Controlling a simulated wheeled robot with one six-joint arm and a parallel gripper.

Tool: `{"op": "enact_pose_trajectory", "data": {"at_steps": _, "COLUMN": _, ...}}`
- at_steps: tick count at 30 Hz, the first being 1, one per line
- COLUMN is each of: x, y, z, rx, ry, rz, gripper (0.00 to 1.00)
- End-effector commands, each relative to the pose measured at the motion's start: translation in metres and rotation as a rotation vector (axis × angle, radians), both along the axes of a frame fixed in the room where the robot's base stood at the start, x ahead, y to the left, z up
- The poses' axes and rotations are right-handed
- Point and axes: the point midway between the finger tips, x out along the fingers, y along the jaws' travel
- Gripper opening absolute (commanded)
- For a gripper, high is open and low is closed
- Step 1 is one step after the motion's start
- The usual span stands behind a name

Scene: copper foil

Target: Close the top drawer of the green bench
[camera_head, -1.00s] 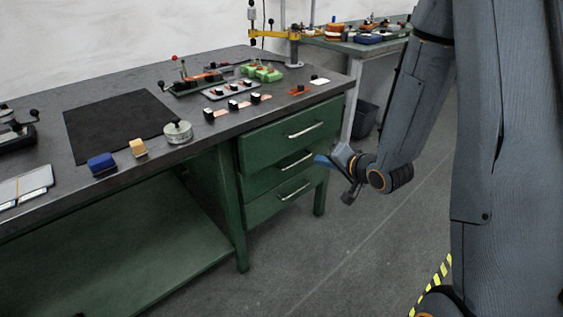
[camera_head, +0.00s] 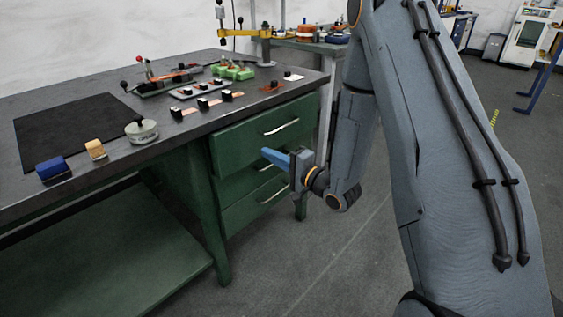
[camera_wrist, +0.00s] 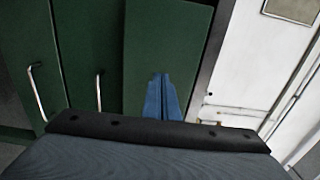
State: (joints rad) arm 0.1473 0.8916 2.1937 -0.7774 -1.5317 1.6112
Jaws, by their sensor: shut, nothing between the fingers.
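The green bench (camera_head: 185,215) has a stack of three drawers at its right end. The top drawer (camera_head: 240,135), with a pale bar handle (camera_head: 281,127), appears to stand out slightly from the drawers below. In the wrist view the scene is turned sideways, and the top drawer's front (camera_wrist: 150,45) is the right-hand green panel. My gripper (camera_head: 270,155) is shut and empty, its blue fingers pointing toward the drawer fronts. The fingers (camera_wrist: 162,95) overlap the top drawer's front in the wrist view. I cannot tell whether they touch it. Its handle is hidden there.
The middle and bottom drawers look shut; my gripper partly covers the middle one. Floor (camera_head: 320,265) right of the bench is clear.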

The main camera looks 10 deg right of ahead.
Motion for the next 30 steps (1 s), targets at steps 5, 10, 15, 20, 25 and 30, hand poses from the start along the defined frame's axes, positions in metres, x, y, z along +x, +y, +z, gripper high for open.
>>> {"op": "enact_pose_trajectory", "data": {"at_steps": 5, "x": 0.026, "y": 0.02, "z": 0.0, "rx": -0.002, "ry": -0.001, "rz": 0.001, "gripper": 0.0}}
{"op": "enact_pose_trajectory", "data": {"at_steps": 10, "x": 0.041, "y": 0.03, "z": -0.001, "rx": -0.001, "ry": 0.0, "rz": 0.0, "gripper": 0.0}}
{"op": "enact_pose_trajectory", "data": {"at_steps": 15, "x": 0.047, "y": 0.035, "z": 0.0, "rx": -0.001, "ry": 0.001, "rz": 0.0, "gripper": 0.0}}
{"op": "enact_pose_trajectory", "data": {"at_steps": 20, "x": 0.048, "y": 0.035, "z": 0.0, "rx": -0.001, "ry": 0.001, "rz": -0.001, "gripper": 0.0}}
{"op": "enact_pose_trajectory", "data": {"at_steps": 25, "x": 0.048, "y": 0.035, "z": 0.0, "rx": -0.001, "ry": 0.0, "rz": -0.001, "gripper": 0.0}}
{"op": "enact_pose_trajectory", "data": {"at_steps": 30, "x": 0.062, "y": 0.045, "z": -0.001, "rx": -0.003, "ry": -0.001, "rz": 0.0, "gripper": 0.0}}
